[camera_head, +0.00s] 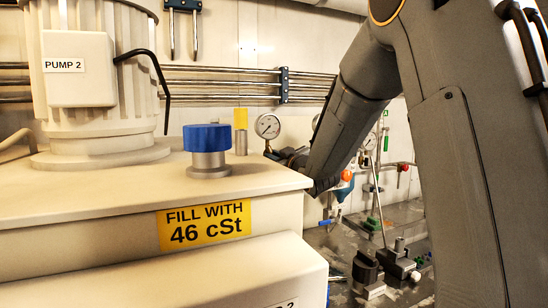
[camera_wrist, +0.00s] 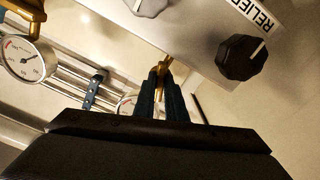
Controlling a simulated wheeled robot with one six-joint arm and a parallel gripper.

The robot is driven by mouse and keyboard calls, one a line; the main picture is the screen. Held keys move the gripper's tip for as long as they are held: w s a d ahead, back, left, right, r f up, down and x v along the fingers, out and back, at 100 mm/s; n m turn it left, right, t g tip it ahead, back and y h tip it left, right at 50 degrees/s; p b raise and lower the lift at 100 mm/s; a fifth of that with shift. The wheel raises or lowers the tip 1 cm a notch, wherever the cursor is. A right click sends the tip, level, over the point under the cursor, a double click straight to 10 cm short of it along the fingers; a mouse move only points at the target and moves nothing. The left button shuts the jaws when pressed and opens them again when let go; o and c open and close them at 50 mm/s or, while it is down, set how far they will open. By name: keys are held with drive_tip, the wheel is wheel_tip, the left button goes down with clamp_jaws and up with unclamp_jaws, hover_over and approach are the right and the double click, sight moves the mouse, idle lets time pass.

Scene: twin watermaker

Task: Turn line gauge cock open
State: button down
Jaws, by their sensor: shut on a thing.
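In the wrist view my gripper (camera_wrist: 159,78) has its two dark fingers close together around a small brass part (camera_wrist: 166,62), which looks like the cock's handle. The fingers hide most of this part, so I cannot tell its angle. A round white gauge (camera_wrist: 126,104) shows partly behind the fingers. In the head view a gauge with a white dial (camera_head: 267,126) stands beyond the tank's back edge, close to the end of my arm. The fingertips are hidden there.
A grey panel with a black RELIEF knob (camera_wrist: 241,57) is close at the right of the wrist view. Another gauge (camera_wrist: 26,60) hangs at the left, with metal pipes (camera_wrist: 75,85) behind. In the head view, the cream tank (camera_head: 110,205) with a blue cap (camera_head: 207,139) fills the left.

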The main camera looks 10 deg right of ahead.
drive_tip(key=shift+m+p, duration=0.4)
drive_tip(key=shift+m, duration=1.8)
drive_tip(key=c, duration=1.8)
unclamp_jaws()
drive_tip(key=s+d+b, duration=0.1)
drive_tip(key=s, duration=0.6)
drive_tip(key=shift+s+d+b, duration=0.3)
drive_tip(key=shift+s+b, duration=0.05)
drive_tip(key=shift+b, duration=0.05)
